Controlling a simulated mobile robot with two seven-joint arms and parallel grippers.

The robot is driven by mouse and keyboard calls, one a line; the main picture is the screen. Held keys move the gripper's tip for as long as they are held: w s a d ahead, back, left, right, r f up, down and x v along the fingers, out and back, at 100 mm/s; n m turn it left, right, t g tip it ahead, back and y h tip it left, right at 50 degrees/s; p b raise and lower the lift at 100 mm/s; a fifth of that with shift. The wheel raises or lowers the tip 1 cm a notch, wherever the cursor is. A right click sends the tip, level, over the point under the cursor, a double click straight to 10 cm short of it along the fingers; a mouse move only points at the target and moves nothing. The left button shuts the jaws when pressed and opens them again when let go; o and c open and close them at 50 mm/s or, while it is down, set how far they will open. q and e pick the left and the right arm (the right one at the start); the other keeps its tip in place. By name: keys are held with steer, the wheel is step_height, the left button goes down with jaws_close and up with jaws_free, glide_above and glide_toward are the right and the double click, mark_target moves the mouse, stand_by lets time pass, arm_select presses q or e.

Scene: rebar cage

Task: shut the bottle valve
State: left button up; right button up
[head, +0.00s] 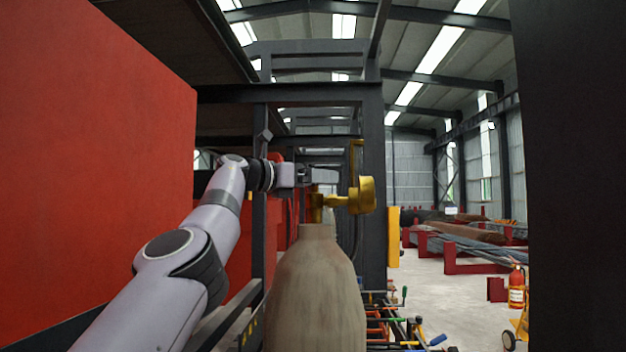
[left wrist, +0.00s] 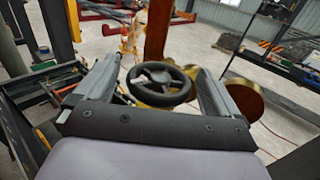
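The bottle (head: 317,290) stands upright, grey-brown, in the lower middle of the head view. Its brass valve (head: 361,195) sits above the neck, with a round brass part to the right. The valve's black handwheel (left wrist: 158,83) shows in the left wrist view; in the head view I cannot make it out behind my gripper. My left gripper (head: 322,176) is at the valve, reaching in from the left. In the left wrist view my left gripper (left wrist: 156,68) has its fingers apart, one on each side of the handwheel, close to its rim. I cannot tell whether they touch it. My right gripper is not in view.
A large red panel (head: 95,150) fills the left. A dark steel post (head: 373,240) stands behind the valve. A fire extinguisher (head: 516,287) and red racks (head: 465,260) stand at the right. Clamps and tools (head: 395,325) lie low beside the bottle. The floor at the right is partly clear.

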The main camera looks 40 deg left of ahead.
arm_select(q)
steer(key=shift+s+a+f+b, duration=0.15)
steer(key=shift+s+b, duration=0.4)
steer(key=shift+b, duration=0.2)
steer(key=b+v, duration=0.4)
steer(key=v, duration=0.2)
steer(key=shift+r, duration=0.2)
